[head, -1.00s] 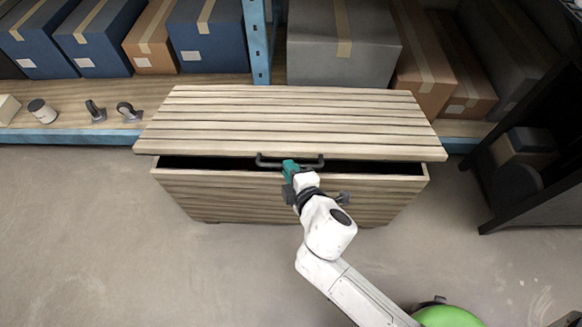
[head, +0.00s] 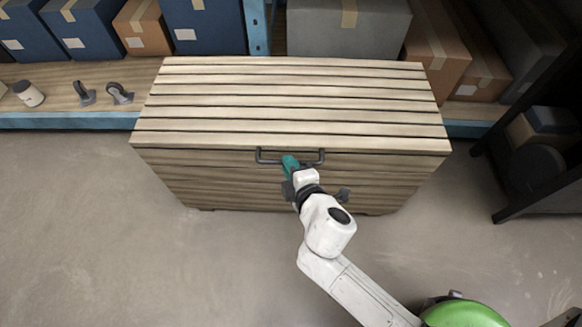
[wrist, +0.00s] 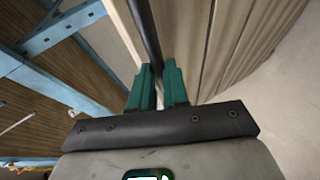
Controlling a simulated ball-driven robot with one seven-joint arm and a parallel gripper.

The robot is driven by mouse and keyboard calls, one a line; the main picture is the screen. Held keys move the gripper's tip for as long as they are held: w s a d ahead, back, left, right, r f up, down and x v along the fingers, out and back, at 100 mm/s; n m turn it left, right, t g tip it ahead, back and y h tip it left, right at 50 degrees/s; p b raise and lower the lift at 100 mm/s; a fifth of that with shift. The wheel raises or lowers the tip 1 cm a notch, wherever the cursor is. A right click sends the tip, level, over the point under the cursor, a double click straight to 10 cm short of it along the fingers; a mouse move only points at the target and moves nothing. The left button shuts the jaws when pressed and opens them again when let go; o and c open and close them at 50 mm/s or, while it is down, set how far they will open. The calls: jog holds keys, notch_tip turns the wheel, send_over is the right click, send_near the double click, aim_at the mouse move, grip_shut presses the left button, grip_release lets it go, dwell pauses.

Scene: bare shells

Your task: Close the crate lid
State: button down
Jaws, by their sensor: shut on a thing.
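The wooden slatted crate (head: 300,185) stands on the floor in the middle of the head view. Its lid (head: 290,105) lies flat over the top, and no dark gap shows between lid and crate front. A dark bar handle (head: 308,161) is at the lid's front edge. My gripper (head: 289,162) is at the handle, left of its middle. In the wrist view the green fingers (wrist: 160,84) are shut on the handle bar (wrist: 146,35). The fingertips partly hide the bar.
A shelf with a blue edge (head: 70,121) stands behind the crate, with boxes and small parts on it. A dark rack (head: 530,165) stands at the right. The floor (head: 110,235) at the front left is clear.

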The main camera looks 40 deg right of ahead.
jog(key=f, duration=0.1)
jog(key=s+f, duration=0.1)
jog(key=shift+a+f+g, duration=0.15)
jog(key=shift+f+g, duration=0.15)
jog(key=shift+f, duration=0.1)
jog(key=c, duration=1.1)
grip_release()
jog(key=shift+w, duration=0.1)
jog(key=v, duration=0.3)
jog(key=p+v, duration=0.1)
jog(key=v, duration=0.7)
jog(key=shift+w+r+p, duration=0.2)
jog(key=shift+r+p, duration=0.1)
jog(key=shift+r, duration=0.05)
